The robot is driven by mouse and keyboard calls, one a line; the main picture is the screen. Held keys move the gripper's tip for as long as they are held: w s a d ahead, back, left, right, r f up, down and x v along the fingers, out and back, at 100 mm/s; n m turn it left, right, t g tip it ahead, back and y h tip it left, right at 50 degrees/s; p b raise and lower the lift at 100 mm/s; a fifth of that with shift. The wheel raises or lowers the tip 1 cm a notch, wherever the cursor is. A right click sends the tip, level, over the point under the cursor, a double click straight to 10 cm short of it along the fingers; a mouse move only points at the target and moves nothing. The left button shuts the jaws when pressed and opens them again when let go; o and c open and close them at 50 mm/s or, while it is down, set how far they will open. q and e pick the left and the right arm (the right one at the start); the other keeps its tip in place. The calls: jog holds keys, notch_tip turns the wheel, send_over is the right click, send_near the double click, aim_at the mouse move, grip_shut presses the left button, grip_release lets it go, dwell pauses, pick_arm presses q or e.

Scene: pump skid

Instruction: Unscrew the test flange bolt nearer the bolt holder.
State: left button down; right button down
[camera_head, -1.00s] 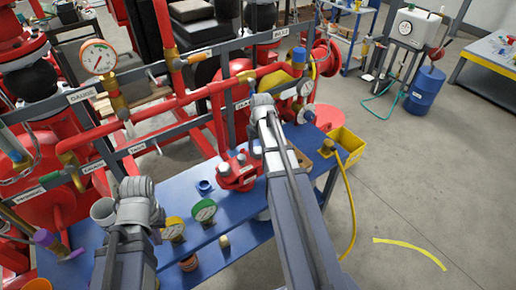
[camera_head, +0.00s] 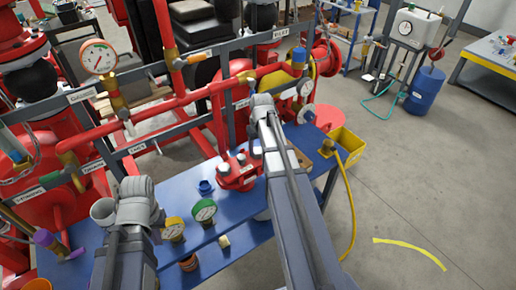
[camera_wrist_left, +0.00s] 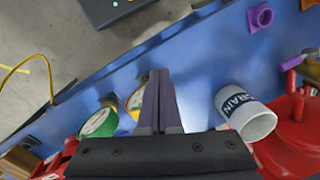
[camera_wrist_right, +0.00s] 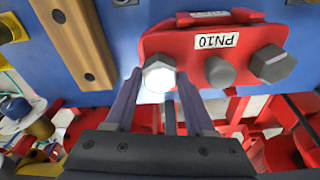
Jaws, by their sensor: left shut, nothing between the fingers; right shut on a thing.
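The red test flange, labelled PN10 (camera_wrist_right: 205,42), fills the upper part of the right wrist view; in the head view the red fitting (camera_head: 238,172) stands on the blue bench. Its left hex bolt (camera_wrist_right: 158,72), brightly lit, is nearest the wooden bolt holder (camera_wrist_right: 75,40). My right gripper (camera_wrist_right: 160,82) is shut on this bolt head, one finger on each side. A second hex bolt (camera_wrist_right: 271,63) sits at the flange's right, with a grey round part (camera_wrist_right: 218,70) between. My left gripper (camera_wrist_left: 160,78) is shut and empty above the bench. Arm links hide both fingertips in the head view.
Near the left gripper are a green gauge (camera_wrist_left: 100,122), a yellow gauge (camera_wrist_left: 135,100) and a white DRAIN cup (camera_wrist_left: 247,115). Red piping (camera_head: 190,95) and grey rails stand behind the bench. A yellow bin (camera_head: 345,145) is right of it; open floor lies beyond.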

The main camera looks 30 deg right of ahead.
jog(key=n, duration=0.3)
jog(key=shift+n, duration=0.4)
jog(key=n+y, duration=0.1)
jog(key=n, duration=0.7)
jog(key=shift+g, duration=0.3)
jog(key=n, duration=0.3)
jog(key=shift+y, duration=0.3)
jog(key=shift+c, duration=0.9)
grip_release()
jog(key=shift+r, duration=0.1)
jog(key=r+p, duration=0.5)
jog(key=d+r+p, duration=0.1)
jog(key=r+p, duration=0.1)
jog(key=shift+s+r+p, duration=0.2)
jog(key=shift+r+p, duration=0.1)
jog(key=shift+p, duration=0.1)
